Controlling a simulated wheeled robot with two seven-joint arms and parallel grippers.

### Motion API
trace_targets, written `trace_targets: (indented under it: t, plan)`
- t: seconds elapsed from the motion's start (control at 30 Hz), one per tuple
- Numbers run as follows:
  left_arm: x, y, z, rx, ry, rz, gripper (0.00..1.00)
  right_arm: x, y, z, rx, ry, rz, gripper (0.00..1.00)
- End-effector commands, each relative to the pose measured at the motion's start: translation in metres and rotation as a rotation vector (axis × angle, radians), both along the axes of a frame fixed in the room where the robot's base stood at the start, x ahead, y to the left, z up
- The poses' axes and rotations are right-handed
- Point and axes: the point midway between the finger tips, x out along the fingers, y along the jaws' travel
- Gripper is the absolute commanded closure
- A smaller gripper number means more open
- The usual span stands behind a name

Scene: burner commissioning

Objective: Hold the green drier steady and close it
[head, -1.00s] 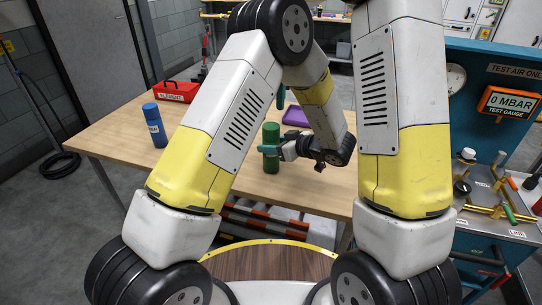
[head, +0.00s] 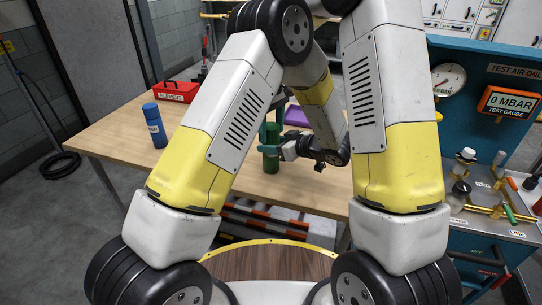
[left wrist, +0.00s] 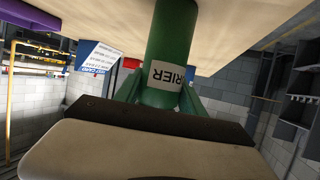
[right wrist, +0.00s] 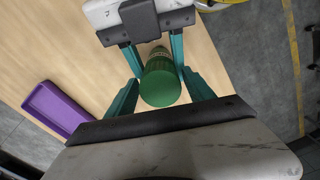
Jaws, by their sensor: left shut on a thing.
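The green drier (head: 271,160) stands upright on the wooden table. My left gripper (head: 280,151) is shut around its side. In the left wrist view the drier (left wrist: 172,45) sits between the fingers, its label upside down. In the right wrist view its round green top (right wrist: 160,88) faces the camera. My right gripper (right wrist: 160,76) is above it and open, with one teal finger on each side of the top and small gaps visible. In the head view my left arm hides most of the right gripper. I cannot tell how the top is seated.
A purple tray (right wrist: 55,108) lies on the table beside the drier. A blue bottle (head: 155,126) and a red element box (head: 176,91) stand on the table's left part. A teal test bench with a gauge (head: 449,79) and brass fittings is at the right.

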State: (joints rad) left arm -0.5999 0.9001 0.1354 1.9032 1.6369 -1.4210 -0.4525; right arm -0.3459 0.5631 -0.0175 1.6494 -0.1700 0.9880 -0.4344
Motion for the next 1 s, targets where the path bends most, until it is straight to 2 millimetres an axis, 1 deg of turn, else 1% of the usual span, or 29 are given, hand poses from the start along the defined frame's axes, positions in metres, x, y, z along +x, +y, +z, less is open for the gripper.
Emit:
trace_targets:
  t: [0.03, 0.1, 0.17, 0.2, 0.3, 0.37, 0.5, 0.63, 0.67, 0.7, 0.77, 1.0]
  plan:
    - [0.0002, -0.0001, 0.0002, -0.001, -0.001, 0.000, 1.00, 0.0001, 0.0001, 0.0002, 0.000, 0.000, 0.000, 0.50]
    - [0.0002, -0.0001, 0.0002, -0.001, -0.001, 0.000, 1.00, 0.0001, 0.0001, 0.0003, 0.000, 0.000, 0.000, 0.64]
    - [0.0002, -0.0001, 0.0002, -0.001, -0.001, 0.000, 1.00, 0.0001, 0.0002, 0.0004, 0.001, -0.001, 0.000, 0.76]
    - [0.0002, -0.0001, 0.0002, -0.001, -0.001, 0.000, 1.00, 0.0002, 0.0001, 0.0004, 0.001, -0.001, 0.000, 0.84]
    - [0.0001, -0.0001, 0.0002, -0.001, -0.001, 0.000, 1.00, 0.0002, 0.0001, 0.0005, 0.001, -0.001, 0.000, 1.00]
    - [0.0001, -0.0001, 0.0002, -0.001, -0.001, 0.000, 1.00, 0.0003, 0.0002, 0.0005, 0.000, -0.001, -0.012, 1.00]
    - [0.0001, -0.0001, 0.0002, -0.001, -0.001, 0.000, 1.00, 0.0002, 0.0004, 0.0005, 0.000, -0.001, -0.145, 1.00]
    - [0.0000, 0.0000, 0.0002, -0.001, -0.001, 0.000, 1.00, 0.0003, 0.0002, 0.0005, 0.000, -0.001, -0.138, 1.00]
    - [0.0000, 0.0000, 0.0002, -0.001, -0.001, 0.000, 1.00, 0.0003, 0.0002, 0.0005, 0.000, -0.001, -0.138, 0.49]
    - [0.0000, 0.0000, 0.0001, -0.001, -0.001, 0.000, 1.00, 0.0003, 0.0002, 0.0005, 0.000, -0.001, -0.137, 0.41]
    - [0.0000, 0.0000, 0.0001, -0.001, -0.001, 0.000, 1.00, 0.0003, 0.0002, 0.0005, 0.000, -0.001, -0.137, 0.31]
    - [-0.0001, -0.0001, 0.0002, 0.000, 0.000, 0.000, 1.00, 0.0001, 0.0002, 0.0004, 0.001, -0.001, -0.136, 0.31]
